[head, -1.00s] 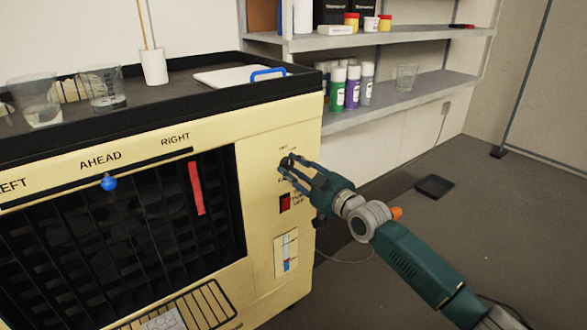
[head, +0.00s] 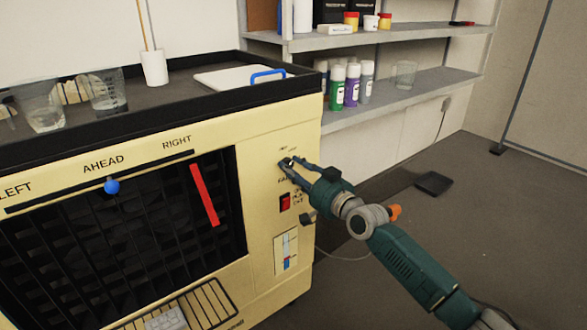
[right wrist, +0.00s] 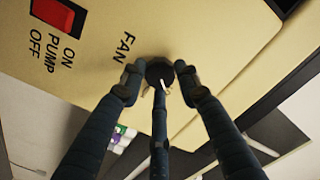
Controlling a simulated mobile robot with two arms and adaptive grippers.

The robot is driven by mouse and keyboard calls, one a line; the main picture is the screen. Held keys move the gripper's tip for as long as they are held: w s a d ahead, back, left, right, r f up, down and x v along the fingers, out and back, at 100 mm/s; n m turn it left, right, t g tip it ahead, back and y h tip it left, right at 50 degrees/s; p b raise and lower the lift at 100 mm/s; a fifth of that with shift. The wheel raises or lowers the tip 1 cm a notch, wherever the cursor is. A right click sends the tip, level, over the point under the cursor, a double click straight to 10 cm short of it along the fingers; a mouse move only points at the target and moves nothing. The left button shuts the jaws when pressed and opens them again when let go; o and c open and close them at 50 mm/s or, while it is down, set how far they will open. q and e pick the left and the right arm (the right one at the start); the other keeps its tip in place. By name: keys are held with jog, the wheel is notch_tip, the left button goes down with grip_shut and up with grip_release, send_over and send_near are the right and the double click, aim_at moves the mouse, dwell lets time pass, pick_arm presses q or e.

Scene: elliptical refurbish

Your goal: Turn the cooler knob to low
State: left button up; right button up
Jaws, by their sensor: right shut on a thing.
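The yellow cooler (head: 262,245) fills the left and middle of the head view. Its black fan knob (right wrist: 160,71) shows in the right wrist view beside the FAN label, with a light mark on it. My right gripper (head: 288,163) is at the knob on the upper right of the cooler's front, its fingers around the knob and shut on it. In the right wrist view the fingers (right wrist: 159,78) stand on both sides of the knob, with a third finger below. The head view mostly hides the knob. My left gripper is not in view.
A red pump switch (head: 285,202) sits below the knob. A blue slider (head: 111,185) is on the left of the front. Shelves (head: 400,95) with bottles are behind on the right.

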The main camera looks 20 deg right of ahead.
jog(key=shift+s+a+f+m, duration=0.2)
jog(key=shift+f+m, duration=0.2)
jog(key=shift+f, duration=0.2)
jog(key=o, duration=1)
jog(key=shift+c, duration=0.2)
jog(key=shift+o, duration=0.9)
jog(key=shift+r, duration=0.1)
jog(key=v, duration=1.2)
jog(key=shift+r, duration=0.25)
jog(key=shift+w, duration=0.1)
